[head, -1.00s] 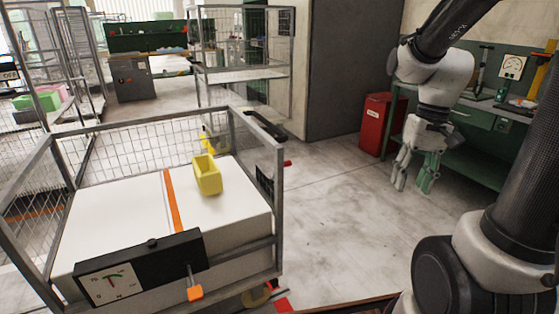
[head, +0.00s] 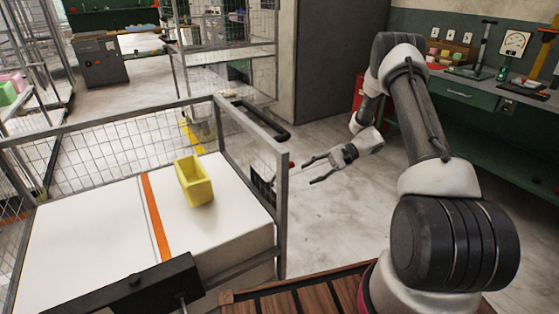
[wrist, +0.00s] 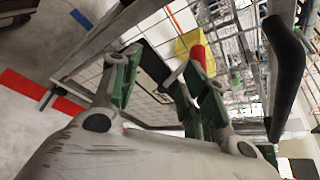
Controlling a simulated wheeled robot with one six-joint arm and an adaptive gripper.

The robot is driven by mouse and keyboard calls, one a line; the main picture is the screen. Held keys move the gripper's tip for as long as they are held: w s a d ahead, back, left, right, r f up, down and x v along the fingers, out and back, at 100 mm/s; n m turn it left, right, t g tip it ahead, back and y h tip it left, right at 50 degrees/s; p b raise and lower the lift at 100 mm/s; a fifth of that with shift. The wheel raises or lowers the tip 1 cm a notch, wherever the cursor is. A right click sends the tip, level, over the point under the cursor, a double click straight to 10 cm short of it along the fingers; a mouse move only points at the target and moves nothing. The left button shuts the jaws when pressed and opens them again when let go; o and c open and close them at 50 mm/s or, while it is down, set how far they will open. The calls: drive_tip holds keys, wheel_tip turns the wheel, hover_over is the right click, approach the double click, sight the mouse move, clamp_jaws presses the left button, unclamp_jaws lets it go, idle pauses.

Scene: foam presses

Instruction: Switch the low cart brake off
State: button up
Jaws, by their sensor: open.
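The cart is a grey mesh-sided frame (head: 282,215) at the left of the head view, with a large white block inside. A red knob (head: 291,165), perhaps the brake lever's end, shows at its right side beside a dark panel (head: 262,187). In the wrist view a red grip (wrist: 198,57) shows close to the fingers. My gripper (head: 309,172) is open and empty, just right of the knob, fingers pointing left at the cart. It also shows in the wrist view (wrist: 160,62). I cannot tell whether a finger touches the red grip. The brake's setting cannot be read.
A yellow bin (head: 194,184) stands on the white block (head: 95,215). A black handle (head: 258,120) sticks out at the cart's far right; it shows in the wrist view (wrist: 284,65). A green workbench (head: 490,125) stands at right. Floor between bench and cart is clear.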

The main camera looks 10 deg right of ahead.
drive_tip(key=shift+n+t+y, duration=0.4)
drive_tip(key=shift+n+y, duration=0.1)
drive_tip(key=shift+y, duration=0.1)
drive_tip(key=w+a, duration=0.1)
drive_tip(key=a, duration=0.2)
drive_tip(key=w+a+r, duration=0.1)
drive_tip(key=a, duration=0.1)
drive_tip(key=w+a, duration=0.1)
drive_tip(key=a, duration=0.2)
drive_tip(key=shift+a+r, duration=0.25)
drive_tip(key=shift+a, duration=0.1)
clamp_jaws()
